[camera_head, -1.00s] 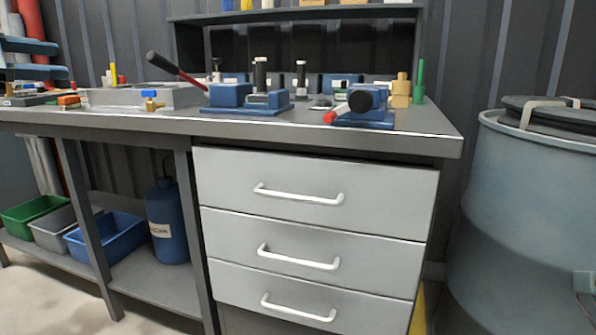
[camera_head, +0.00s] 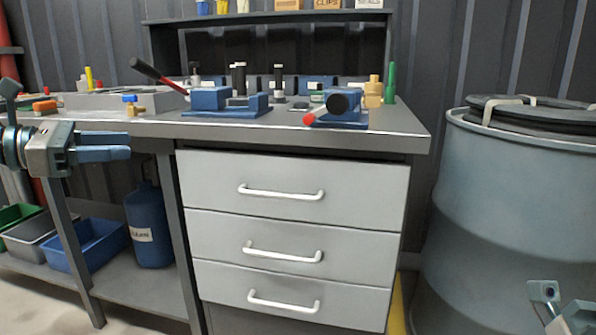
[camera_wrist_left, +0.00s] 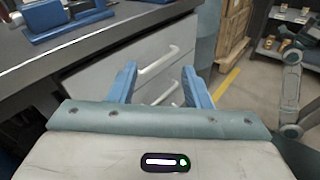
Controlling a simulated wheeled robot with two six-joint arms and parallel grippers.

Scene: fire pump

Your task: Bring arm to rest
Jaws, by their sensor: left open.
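My left gripper (camera_head: 127,147) is at the left of the head view, in front of the workbench's front edge and left of the drawers. Its blue fingers point right. In the left wrist view its fingers (camera_wrist_left: 160,82) stand apart with nothing between them, and the grey drawer fronts show beyond. I cannot make out my right gripper. Some grey-blue metal parts (camera_head: 545,292) show at the bottom right of the head view, and I cannot tell what they belong to.
The grey workbench (camera_head: 300,131) carries blue vises and tools. Its three drawers (camera_head: 290,185) are shut. A large blue-grey drum (camera_head: 500,200) stands at the right.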

